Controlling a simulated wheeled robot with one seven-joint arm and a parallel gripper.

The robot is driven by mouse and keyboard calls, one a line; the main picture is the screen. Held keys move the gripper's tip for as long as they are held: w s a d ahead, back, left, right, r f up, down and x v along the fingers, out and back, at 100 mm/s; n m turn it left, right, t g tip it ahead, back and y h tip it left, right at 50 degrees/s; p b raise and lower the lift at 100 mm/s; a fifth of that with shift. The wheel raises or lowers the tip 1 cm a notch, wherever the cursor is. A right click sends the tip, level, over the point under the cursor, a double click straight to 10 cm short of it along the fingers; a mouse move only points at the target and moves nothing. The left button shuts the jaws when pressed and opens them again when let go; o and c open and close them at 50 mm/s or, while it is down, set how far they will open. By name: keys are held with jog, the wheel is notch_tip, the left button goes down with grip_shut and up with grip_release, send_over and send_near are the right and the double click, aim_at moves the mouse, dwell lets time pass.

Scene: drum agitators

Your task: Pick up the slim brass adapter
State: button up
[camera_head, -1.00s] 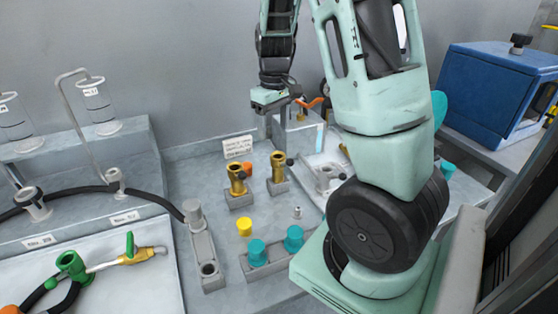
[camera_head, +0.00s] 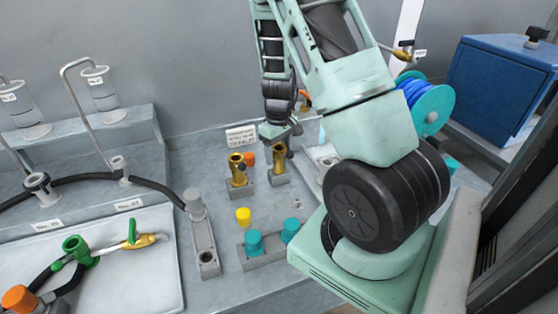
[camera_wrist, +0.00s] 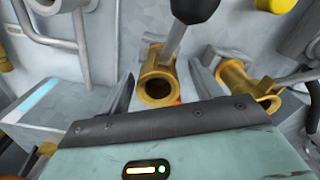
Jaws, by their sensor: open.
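Two brass adapters stand upright in grey holders in the head view, a left one (camera_head: 237,170) and a right one (camera_head: 279,162). I cannot tell for sure which is the slim one. My gripper (camera_head: 279,138) is over the top of the right adapter. In the wrist view, one brass adapter (camera_wrist: 158,88) shows its round open mouth between the two spread fingers of my gripper (camera_wrist: 160,82). A second brass adapter (camera_wrist: 240,78) lies outside the fingers to the right. I see no firm contact; the fingertips are partly hidden in the head view.
A black ball-ended lever (camera_wrist: 195,8) reaches close to the adapter in the wrist view. A yellow cap (camera_head: 243,216), a teal-capped rack (camera_head: 262,255) and an orange piece (camera_head: 249,158) are nearby. A grey slotted stand (camera_head: 203,240) and a white tray (camera_head: 150,280) are to the left.

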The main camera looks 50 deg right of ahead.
aim_at(279, 160)
notch_tip(279, 160, down, 4)
jog(key=shift+d+f+p, duration=0.1)
jog(key=shift+d+p, duration=0.05)
jog(key=shift+p, duration=0.2)
jog(key=shift+w, duration=0.1)
jog(key=c, duration=1.2)
jog(key=shift+o, duration=0.2)
jog(key=shift+r+b, duration=0.45)
jog(key=shift+r, duration=4.6)
